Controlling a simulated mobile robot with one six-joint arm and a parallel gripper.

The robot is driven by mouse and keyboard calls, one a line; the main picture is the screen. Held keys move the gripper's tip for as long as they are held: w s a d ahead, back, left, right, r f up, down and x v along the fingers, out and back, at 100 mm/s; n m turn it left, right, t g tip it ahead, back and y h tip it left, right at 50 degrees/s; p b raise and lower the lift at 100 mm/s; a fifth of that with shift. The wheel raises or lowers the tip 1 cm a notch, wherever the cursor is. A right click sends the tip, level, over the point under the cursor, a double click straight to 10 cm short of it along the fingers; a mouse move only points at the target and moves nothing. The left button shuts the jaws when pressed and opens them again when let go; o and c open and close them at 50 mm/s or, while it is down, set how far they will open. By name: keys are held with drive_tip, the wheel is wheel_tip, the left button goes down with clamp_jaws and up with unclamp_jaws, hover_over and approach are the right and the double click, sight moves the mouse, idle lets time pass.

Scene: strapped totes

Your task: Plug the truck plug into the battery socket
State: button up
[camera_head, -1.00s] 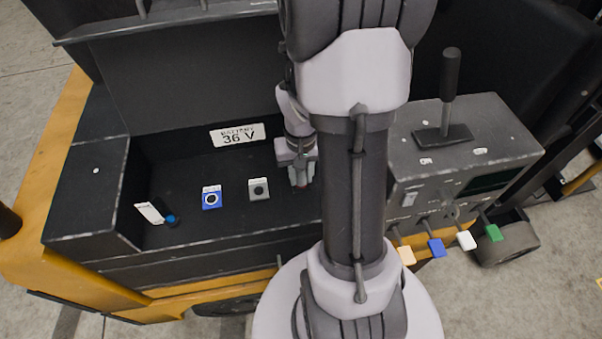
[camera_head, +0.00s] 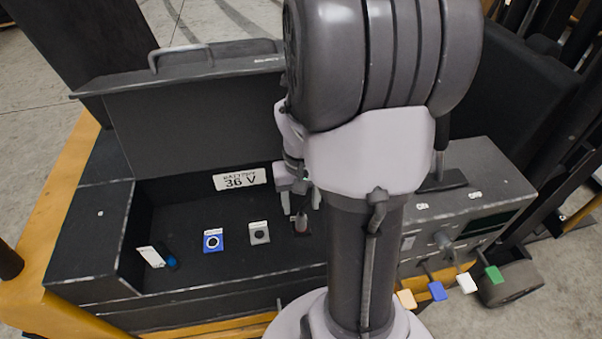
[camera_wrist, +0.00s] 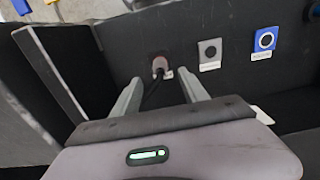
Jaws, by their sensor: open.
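A pinkish-brown plug (camera_wrist: 159,66) with a dark cable stands at a dark red square on the battery box floor. It also shows in the head view (camera_head: 301,219). I cannot tell how deep it sits in that square. My gripper (camera_wrist: 162,92) is open, its two fingers apart on either side of the cable, back from the plug. In the head view my gripper (camera_head: 299,200) is above the plug. A grey socket (camera_head: 259,232) and a blue socket (camera_head: 213,240) lie in the same row, also seen in the wrist view as grey (camera_wrist: 210,50) and blue (camera_wrist: 265,40).
A white tag and a blue piece (camera_head: 170,261) are at the box's left end. A white "BATTERY 36 V" label (camera_head: 240,180) is on the back wall. A control panel (camera_head: 470,205) with coloured levers stands right. My arm hides the box's right end.

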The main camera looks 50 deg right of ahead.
wheel_tip(320, 180, up, 10)
drive_tip(key=p, duration=0.2)
drive_tip(key=shift+f, duration=0.2)
